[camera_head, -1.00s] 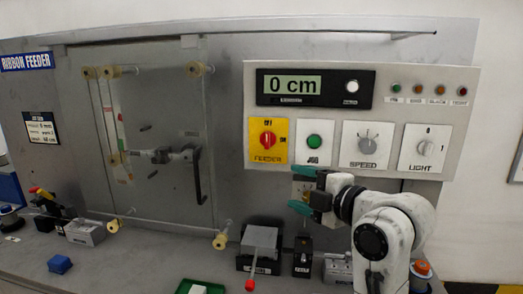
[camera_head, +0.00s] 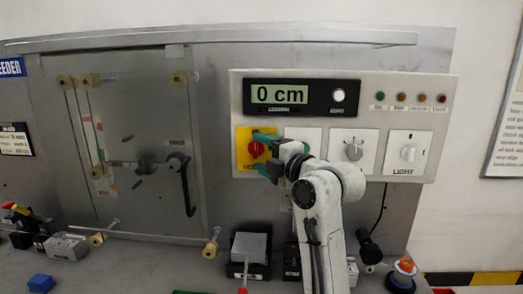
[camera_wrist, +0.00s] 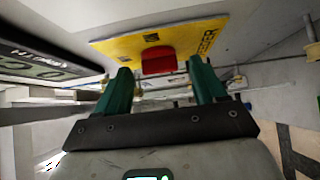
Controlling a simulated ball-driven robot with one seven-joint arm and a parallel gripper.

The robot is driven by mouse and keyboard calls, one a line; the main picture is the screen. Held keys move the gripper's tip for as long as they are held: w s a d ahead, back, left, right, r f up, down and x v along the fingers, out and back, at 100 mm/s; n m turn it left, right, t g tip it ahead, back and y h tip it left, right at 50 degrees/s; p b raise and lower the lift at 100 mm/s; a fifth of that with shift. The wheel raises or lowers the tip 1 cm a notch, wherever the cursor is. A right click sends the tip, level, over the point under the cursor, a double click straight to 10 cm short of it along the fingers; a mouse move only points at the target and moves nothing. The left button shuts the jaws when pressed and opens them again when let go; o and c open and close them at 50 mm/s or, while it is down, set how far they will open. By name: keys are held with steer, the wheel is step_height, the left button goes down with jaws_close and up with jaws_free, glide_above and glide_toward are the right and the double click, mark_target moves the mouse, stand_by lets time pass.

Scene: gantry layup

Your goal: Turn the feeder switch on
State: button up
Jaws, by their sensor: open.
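The feeder switch is a red rotary knob (camera_head: 256,149) on a yellow plate (camera_head: 242,160) at the left of the control panel. In the wrist view the red knob (camera_wrist: 158,61) sits on the yellow plate (camera_wrist: 205,33) just beyond and between my fingertips. My gripper (camera_head: 261,153) is in front of the plate, its green fingers open, one above and one below the knob. In the wrist view my gripper (camera_wrist: 162,70) shows nothing held. Contact with the knob cannot be told. The plate's right side is partly hidden by my gripper, and the knob's pointing direction is unclear.
The panel's display (camera_head: 280,95) reads 0 cm. The speed dial (camera_head: 353,150) and light switch (camera_head: 407,152) are right of my arm; the jog button is hidden behind it. A clear door with a black handle (camera_head: 184,182) is at the left. Boxes and tools line the bench below.

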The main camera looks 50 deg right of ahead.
steer(key=shift+w, duration=0.3)
steer(key=shift+c, duration=0.4)
steer(key=c, duration=1)
steer(key=shift+f, duration=0.1)
